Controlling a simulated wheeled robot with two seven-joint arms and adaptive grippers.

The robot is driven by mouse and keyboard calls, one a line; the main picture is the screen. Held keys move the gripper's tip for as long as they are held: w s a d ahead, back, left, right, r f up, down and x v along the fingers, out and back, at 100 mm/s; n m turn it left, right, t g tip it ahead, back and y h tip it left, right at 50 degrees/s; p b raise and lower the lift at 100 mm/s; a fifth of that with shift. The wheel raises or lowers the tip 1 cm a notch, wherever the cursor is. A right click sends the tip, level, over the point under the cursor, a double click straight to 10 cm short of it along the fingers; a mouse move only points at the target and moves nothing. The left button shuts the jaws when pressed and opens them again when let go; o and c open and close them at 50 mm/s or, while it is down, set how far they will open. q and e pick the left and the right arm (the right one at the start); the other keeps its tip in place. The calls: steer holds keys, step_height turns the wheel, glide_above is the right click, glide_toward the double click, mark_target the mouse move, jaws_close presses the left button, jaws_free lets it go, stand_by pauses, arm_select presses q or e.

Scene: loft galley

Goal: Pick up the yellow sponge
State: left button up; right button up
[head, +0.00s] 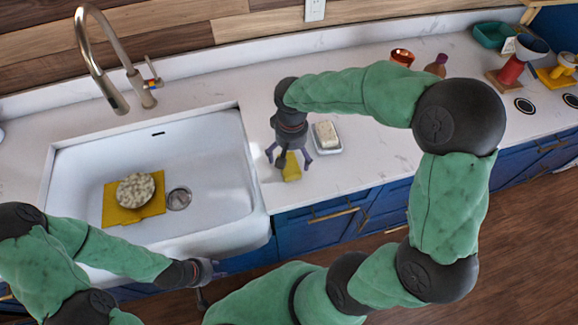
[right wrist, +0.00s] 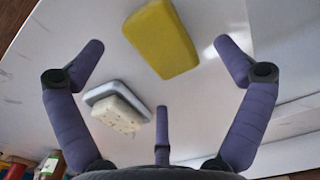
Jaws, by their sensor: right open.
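The yellow sponge (head: 292,167) lies on the white counter just right of the sink. It shows whole in the right wrist view (right wrist: 161,38), a yellow block beyond the fingertips. My right gripper (head: 290,162) is open above the sponge, its fingers spread around it from above; in the right wrist view its purple fingers (right wrist: 160,75) are apart with nothing between them. My left gripper (head: 205,285) is low in front of the sink, away from the sponge; whether it is open or shut is unclear.
A white dish (head: 327,148) with a pale bar stands close to the right of the sponge. The sink (head: 225,150) lies to the left, holding a yellow cloth (head: 113,208) under a speckled round thing (head: 136,190). A copper cup (head: 402,57) and a bottle stand behind my right arm.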

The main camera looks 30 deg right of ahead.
mark_target(293, 162)
steer(key=f, duration=0.1)
steer(key=f+b, duration=0.1)
steer(key=f, duration=0.3)
steer(key=shift+s+d+b, duration=0.1)
steer(key=shift+d+b, duration=0.15)
steer(key=shift+b, duration=0.05)
steer(key=c, duration=0.9)
